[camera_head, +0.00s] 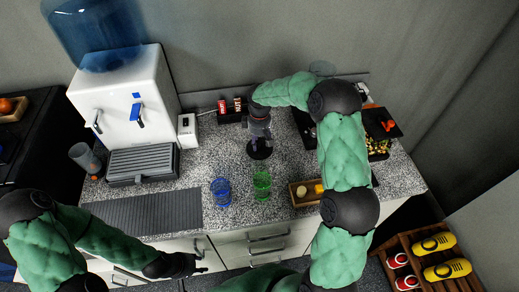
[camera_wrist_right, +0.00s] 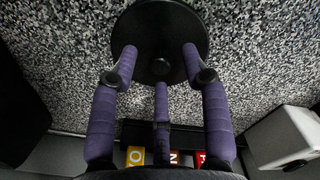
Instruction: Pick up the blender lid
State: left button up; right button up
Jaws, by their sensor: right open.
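The blender lid appears to be the round black disc (camera_wrist_right: 158,25) lying on the speckled counter in the right wrist view. A small round knob shows near its middle. In the head view the lid (camera_head: 260,152) lies under my right gripper (camera_head: 259,136), which points down at it and partly covers it. In the wrist view the right gripper's purple fingers (camera_wrist_right: 160,58) are spread open, tips over the lid; contact cannot be told. My left gripper (camera_head: 188,265) is low in front of the counter's drawers, away from the lid; its finger opening is unclear.
A blue glass (camera_head: 221,190) and a green glass (camera_head: 262,184) stand in front of the lid. A small wooden tray (camera_head: 300,199) is to their right. A white water dispenser (camera_head: 124,98) stands left. Lettered boxes (camera_head: 229,108) are behind the lid.

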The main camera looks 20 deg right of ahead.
jog(key=shift+f, duration=0.35)
grip_shut()
jog(key=shift+r, duration=0.15)
